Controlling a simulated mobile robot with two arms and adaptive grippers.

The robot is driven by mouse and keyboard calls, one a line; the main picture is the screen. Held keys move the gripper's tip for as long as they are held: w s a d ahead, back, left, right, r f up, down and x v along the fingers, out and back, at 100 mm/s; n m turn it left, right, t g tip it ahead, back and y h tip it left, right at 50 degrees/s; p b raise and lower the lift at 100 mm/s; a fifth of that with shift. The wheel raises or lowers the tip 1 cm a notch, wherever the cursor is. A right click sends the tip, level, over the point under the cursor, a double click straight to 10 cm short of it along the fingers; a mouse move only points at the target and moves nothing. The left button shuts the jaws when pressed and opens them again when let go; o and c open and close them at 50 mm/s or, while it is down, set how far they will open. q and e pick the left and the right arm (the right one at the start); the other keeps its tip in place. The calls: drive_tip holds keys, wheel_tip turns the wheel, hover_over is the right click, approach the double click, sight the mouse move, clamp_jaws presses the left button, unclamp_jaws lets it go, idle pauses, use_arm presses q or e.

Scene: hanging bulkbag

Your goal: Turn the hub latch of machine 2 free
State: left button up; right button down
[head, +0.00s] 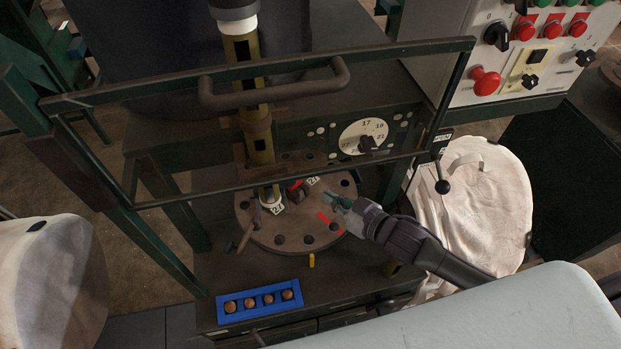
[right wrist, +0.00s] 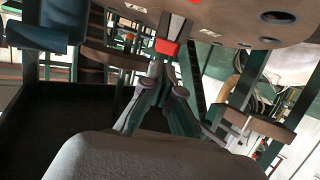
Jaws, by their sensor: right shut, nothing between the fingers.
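A round brown disc with holes around its rim (head: 262,236) lies on the machine's dark table. A small brown block with a red part (head: 296,190) stands near its centre, beside a tag; I cannot tell whether this is the hub latch. A red mark (head: 322,218) lies on the disc's right side. My right gripper (head: 332,200) is over the disc's right edge, shut and empty, pointing at the hub. In the right wrist view its fingertips (right wrist: 160,72) are together, just below a red piece (right wrist: 166,47); contact cannot be told. My left gripper is not in view.
A green guard frame with a bar handle (head: 275,97) crosses above the disc. A yellowish vertical shaft (head: 259,148) rises behind it. A blue tray (head: 259,302) with several brown balls lies in front. A dial (head: 363,137), control panel (head: 531,55) and white bag (head: 480,210) are right.

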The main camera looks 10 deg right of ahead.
drive_tip(key=x, duration=0.3)
drive_tip(key=shift+a+r+p, duration=0.15)
drive_tip(key=shift+a+p, duration=0.1)
drive_tip(key=shift+p, duration=0.05)
drive_tip(key=x, duration=0.5)
drive_tip(key=shift+d+p, duration=0.15)
drive_tip(key=shift+p, duration=0.2)
drive_tip(key=shift+w+f, duration=0.25)
drive_tip(key=shift+w, duration=0.05)
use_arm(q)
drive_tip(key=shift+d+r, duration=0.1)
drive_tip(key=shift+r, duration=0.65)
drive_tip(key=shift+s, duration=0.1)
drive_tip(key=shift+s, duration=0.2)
